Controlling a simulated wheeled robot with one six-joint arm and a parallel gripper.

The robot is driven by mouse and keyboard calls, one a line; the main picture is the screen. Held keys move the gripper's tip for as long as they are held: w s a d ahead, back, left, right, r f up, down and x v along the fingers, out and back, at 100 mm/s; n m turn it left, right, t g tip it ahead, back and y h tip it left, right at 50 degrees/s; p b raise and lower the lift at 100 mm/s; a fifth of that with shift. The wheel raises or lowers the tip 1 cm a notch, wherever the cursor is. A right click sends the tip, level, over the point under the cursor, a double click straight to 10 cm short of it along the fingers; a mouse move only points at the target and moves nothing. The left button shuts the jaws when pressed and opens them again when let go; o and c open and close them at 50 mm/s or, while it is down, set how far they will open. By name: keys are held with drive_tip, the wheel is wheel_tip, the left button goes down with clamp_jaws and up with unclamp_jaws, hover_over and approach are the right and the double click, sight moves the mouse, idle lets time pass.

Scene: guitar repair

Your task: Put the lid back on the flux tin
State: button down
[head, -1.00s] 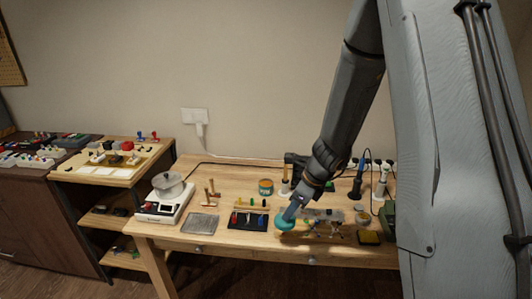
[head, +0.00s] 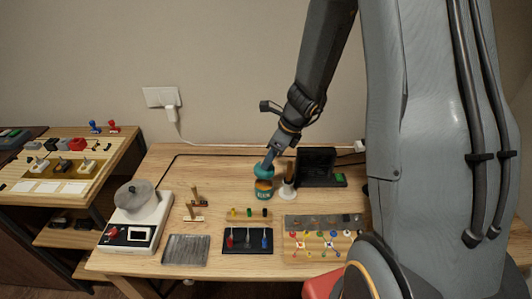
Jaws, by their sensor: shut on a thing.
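The flux tin (head: 264,190) stands upright towards the back of the wooden workbench, a small dark green can with an orange band and a printed label. My gripper (head: 268,162) is directly above the tin, shut on the round teal lid (head: 264,171). The lid is over the tin's mouth, roughly level. I cannot tell whether it touches the rim or hovers just above it. The lid hides the tin's opening.
A white handled brush or tool (head: 287,190) stands close to the tin's right, with a dark open case (head: 316,165) behind it. A wooden rack (head: 249,216), black tool tray (head: 247,242) and white scale (head: 136,225) stand nearer. Bare wood lies left of the tin.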

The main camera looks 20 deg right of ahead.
sight(271, 170)
drive_tip(key=shift+s+a+f+b, duration=0.1)
drive_tip(key=shift+f+b, duration=3.05)
drive_tip(key=shift+b, duration=0.2)
drive_tip(key=shift+f, duration=0.15)
drive_tip(key=c, duration=1.2)
unclamp_jaws()
drive_tip(key=shift+o, duration=0.2)
drive_tip(key=shift+r+p, duration=0.2)
drive_tip(key=shift+p, duration=0.1)
drive_tip(key=shift+r+p, duration=3.35)
drive_tip(key=shift+p, duration=0.35)
